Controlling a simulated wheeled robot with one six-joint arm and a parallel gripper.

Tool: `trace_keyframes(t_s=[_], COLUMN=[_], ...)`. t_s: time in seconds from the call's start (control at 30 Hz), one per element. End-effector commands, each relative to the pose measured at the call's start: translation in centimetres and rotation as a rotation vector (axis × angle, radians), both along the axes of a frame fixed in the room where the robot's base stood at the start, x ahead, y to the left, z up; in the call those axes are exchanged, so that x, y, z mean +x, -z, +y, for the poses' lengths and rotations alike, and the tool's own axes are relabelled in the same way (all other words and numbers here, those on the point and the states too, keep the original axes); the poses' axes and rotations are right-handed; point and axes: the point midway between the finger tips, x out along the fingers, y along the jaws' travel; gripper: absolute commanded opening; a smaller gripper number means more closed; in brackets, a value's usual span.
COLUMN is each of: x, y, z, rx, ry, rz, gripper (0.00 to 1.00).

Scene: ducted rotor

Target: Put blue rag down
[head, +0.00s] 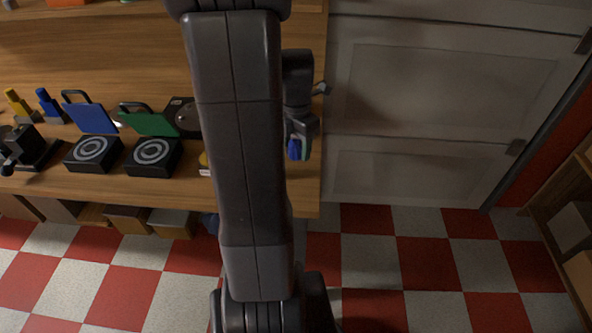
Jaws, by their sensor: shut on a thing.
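My gripper (301,130) is over the right end of the wooden counter (265,205), to the right of my arm. It is shut on the blue rag (294,150), a small blue piece at its lower end. My gripper and arm hide part of the rag. I cannot tell whether the rag touches the counter.
Two black boxes, one with a raised blue lid (90,118) and one with a raised green lid (150,125), stand on the counter to the left. A black device (28,148) sits farther left. A white door (430,110) lies beyond the counter's right edge.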

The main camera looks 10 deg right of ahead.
Motion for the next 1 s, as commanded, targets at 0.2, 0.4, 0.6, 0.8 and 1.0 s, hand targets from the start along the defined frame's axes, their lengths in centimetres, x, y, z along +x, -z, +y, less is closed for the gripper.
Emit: trace_keyframes(t_s=[0.2, 0.4, 0.6, 0.8, 1.0], x=[0.0, 0.0, 0.1, 0.1, 0.1], y=[3.4, 5.8, 7.5, 7.5, 7.8], z=[0.0, 0.0, 0.0, 0.0, 0.0], rx=[0.000, 0.000, 0.000, 0.000, 0.000], ry=[0.001, 0.002, 0.002, 0.002, 0.002], rz=[0.001, 0.004, 0.000, -0.001, -0.001], gripper=[0.36, 0.36, 0.36, 0.36, 0.62])
